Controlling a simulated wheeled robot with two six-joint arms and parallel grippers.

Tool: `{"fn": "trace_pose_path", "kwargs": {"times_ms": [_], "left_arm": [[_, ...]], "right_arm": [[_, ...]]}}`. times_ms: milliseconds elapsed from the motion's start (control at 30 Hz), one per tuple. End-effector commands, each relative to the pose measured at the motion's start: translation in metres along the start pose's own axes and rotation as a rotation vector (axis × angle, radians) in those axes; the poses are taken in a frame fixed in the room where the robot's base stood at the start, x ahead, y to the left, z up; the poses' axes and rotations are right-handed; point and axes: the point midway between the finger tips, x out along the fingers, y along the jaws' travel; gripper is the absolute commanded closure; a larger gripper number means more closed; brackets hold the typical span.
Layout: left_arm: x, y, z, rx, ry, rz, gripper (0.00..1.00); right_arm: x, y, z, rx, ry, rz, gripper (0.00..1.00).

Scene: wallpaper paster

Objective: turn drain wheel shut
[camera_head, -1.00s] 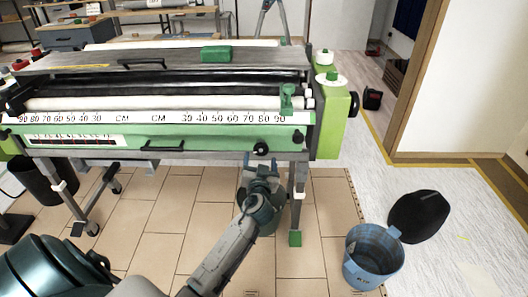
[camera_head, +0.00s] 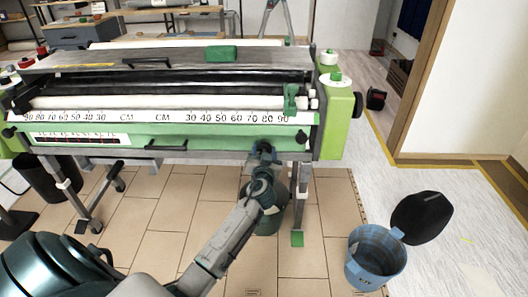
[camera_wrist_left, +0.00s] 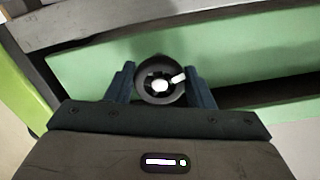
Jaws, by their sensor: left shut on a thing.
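The drain wheel (camera_wrist_left: 160,62) is a small round black wheel with a pale hub on the green front panel of the wallpaper paster (camera_head: 220,135). In the left wrist view it sits between the two fingers of my left gripper (camera_wrist_left: 160,85). My left gripper is shut on the wheel, one finger at each side. In the head view my left gripper (camera_head: 264,148) reaches up to the panel's lower right part and largely covers the wheel. My right gripper is not in view.
A green bucket (camera_head: 270,218) stands on the tiles below the machine, partly behind my left arm. A blue bucket (camera_head: 376,260) with a black lid (camera_head: 422,217) stands at the right. The machine's leg (camera_head: 299,200) is close to the right of my arm.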

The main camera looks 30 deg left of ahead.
Motion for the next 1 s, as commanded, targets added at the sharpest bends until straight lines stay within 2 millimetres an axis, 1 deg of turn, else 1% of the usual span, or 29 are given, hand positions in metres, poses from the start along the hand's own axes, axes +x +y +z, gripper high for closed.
{"fn": "trace_pose_path", "kwargs": {"times_ms": [267, 467, 767, 1000], "left_arm": [[0.0, 0.0, 0.0, 0.042, -0.001, 0.0, 0.75], [0.0, 0.0, 0.0, 0.153, -0.001, 0.0, 0.75], [0.0, -0.001, 0.0, 0.422, -0.001, 0.0, 0.75], [0.0, -0.002, -0.001, 0.651, -0.002, 0.002, 0.75]], "right_arm": [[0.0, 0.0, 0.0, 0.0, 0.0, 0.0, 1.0], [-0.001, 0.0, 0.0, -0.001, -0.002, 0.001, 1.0], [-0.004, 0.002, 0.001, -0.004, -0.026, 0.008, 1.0], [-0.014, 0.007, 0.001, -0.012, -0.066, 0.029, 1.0]]}}
